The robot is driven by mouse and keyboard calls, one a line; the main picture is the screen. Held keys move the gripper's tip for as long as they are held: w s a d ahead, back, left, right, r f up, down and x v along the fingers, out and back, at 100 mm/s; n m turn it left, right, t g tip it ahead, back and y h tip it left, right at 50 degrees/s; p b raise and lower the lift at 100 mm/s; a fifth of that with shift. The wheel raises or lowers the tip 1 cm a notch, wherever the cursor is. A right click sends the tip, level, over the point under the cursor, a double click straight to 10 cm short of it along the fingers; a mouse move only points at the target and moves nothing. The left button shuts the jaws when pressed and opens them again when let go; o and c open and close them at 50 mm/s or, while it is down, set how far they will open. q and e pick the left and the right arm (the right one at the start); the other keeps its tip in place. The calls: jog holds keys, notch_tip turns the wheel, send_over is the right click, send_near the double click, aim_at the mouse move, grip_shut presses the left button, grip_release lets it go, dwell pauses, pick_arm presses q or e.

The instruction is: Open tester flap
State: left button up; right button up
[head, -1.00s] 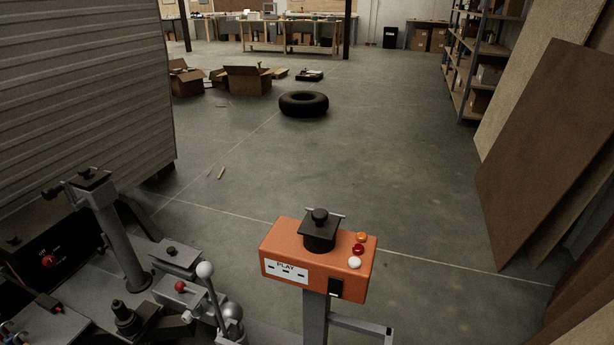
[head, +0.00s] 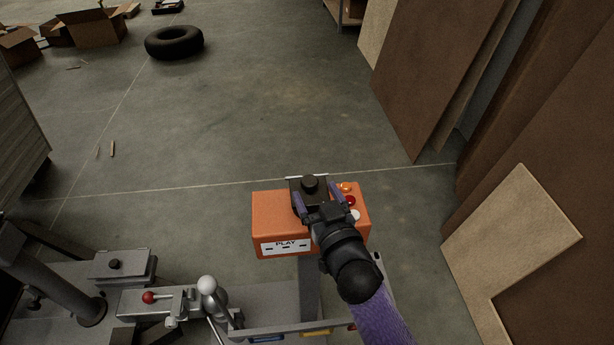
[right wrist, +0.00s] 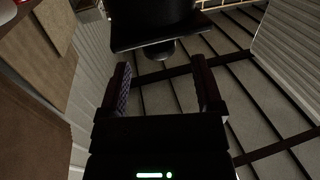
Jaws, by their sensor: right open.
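The orange tester box (head: 275,215) with a PLAY label stands on a post in the head view. Its black square flap (head: 296,184) lies on top, apparently closed, with a round black knob (head: 310,183). My right gripper (head: 317,194) is open at the near side of the flap, one finger toward each side. In the right wrist view, my right gripper (right wrist: 160,68) is open and empty, and the flap (right wrist: 160,36) with its knob (right wrist: 161,51) appears just beyond the fingertips. Contact cannot be told. My left gripper is not in view.
Orange, red and white buttons (head: 349,201) sit on the box's right side, close to my gripper. A bench with a white ball-topped lever (head: 206,284) stands at lower left. Brown boards (head: 440,75) lean at right. A tire (head: 174,42) lies on the open floor behind.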

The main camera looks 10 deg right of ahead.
aim_at(313, 188)
jog(key=x, duration=0.4)
jog(key=shift+w+f+b, duration=0.1)
jog(key=shift+w+b, duration=0.05)
jog(key=shift+b, duration=0.25)
jog(key=shift+c, duration=0.3)
grip_shut()
